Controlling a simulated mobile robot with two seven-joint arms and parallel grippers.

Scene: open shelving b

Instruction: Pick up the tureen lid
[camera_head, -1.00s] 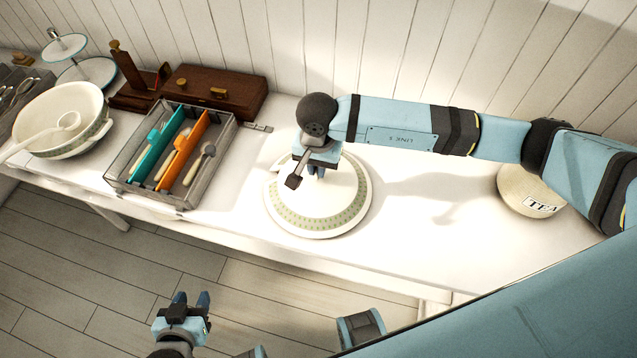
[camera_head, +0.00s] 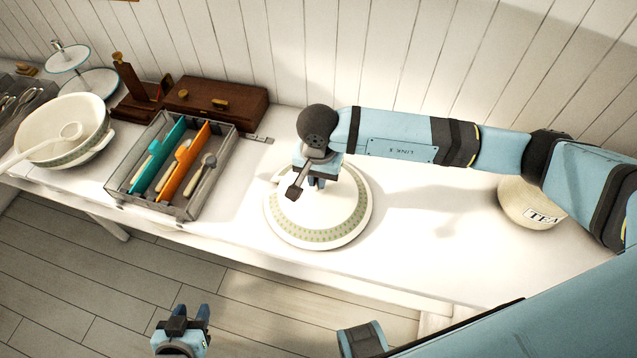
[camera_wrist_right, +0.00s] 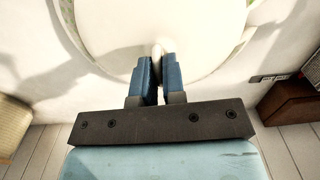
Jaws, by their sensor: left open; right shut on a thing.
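The tureen lid (camera_head: 318,234) is round and white with a green patterned band, and sits on or just over the white surface in the middle of the head view. My right gripper (camera_head: 316,184) points down at its centre. In the right wrist view the fingers (camera_wrist_right: 159,75) are shut on the pale knob (camera_wrist_right: 157,50), with the white lid (camera_wrist_right: 165,20) beyond them. The fingers partly hide the knob. I cannot tell whether the lid touches the surface. My left gripper (camera_head: 192,312) is open and empty, low in front of the surface.
A grey tray (camera_head: 180,212) with utensils between teal and orange dividers stands left of the lid. A wooden box (camera_head: 235,100) is behind it. A white bowl (camera_head: 90,150) with a ladle is further left. A tea container (camera_head: 520,200) stands right, under my right arm. Bare surface lies between.

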